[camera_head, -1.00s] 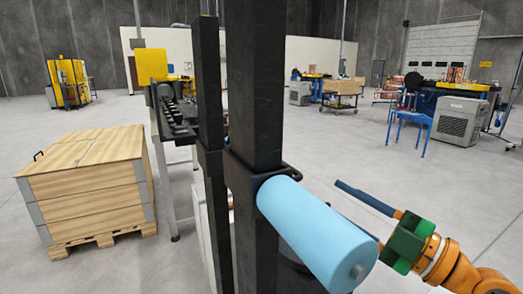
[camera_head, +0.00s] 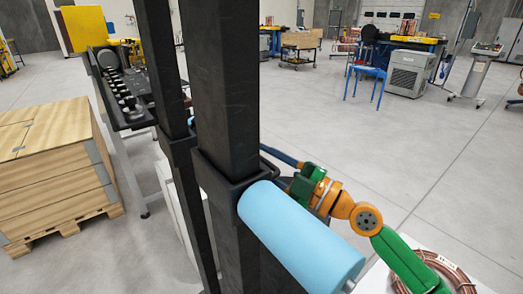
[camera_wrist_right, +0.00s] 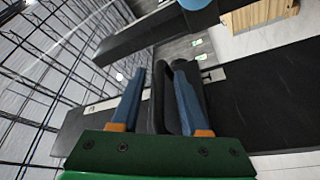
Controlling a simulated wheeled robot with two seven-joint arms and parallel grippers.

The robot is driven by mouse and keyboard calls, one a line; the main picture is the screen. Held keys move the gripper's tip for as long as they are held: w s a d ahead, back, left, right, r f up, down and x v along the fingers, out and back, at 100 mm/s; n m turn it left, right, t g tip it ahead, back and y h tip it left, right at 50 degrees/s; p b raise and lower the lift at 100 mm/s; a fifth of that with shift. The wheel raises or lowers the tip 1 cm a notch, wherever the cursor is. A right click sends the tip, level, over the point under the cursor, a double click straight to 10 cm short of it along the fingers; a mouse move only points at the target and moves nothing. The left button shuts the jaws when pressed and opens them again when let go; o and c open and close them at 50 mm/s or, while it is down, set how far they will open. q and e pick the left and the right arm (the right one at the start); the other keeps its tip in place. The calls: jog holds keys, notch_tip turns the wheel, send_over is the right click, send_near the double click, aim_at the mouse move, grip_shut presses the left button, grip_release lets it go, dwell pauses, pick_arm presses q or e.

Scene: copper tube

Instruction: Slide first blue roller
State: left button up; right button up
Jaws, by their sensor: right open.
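The light-blue roller (camera_head: 300,235) sticks out from a dark upright post (camera_head: 225,90) toward the lower right in the head view. A small blue patch at the top of the right wrist view (camera_wrist_right: 197,4) may be part of it. My right gripper (camera_head: 282,158) is beyond the roller, close to the post, and its finger ends are partly hidden. In the right wrist view its two blue fingers (camera_wrist_right: 160,75) stand apart, with a dark rounded part (camera_wrist_right: 158,100) showing between them. I cannot tell whether they touch it. My left gripper is not in view.
A second dark post (camera_head: 165,70) stands left of the first. A wooden crate (camera_head: 55,170) is at the left. A copper coil (camera_head: 430,270) lies on a white surface at the lower right. Open floor lies behind, with a blue chair (camera_head: 367,75) farther off.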

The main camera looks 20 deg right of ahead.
jog(key=shift+s+d, duration=0.1)
jog(key=shift+c, duration=0.2)
grip_shut()
jog(key=shift+r, duration=0.1)
dwell(1.0)
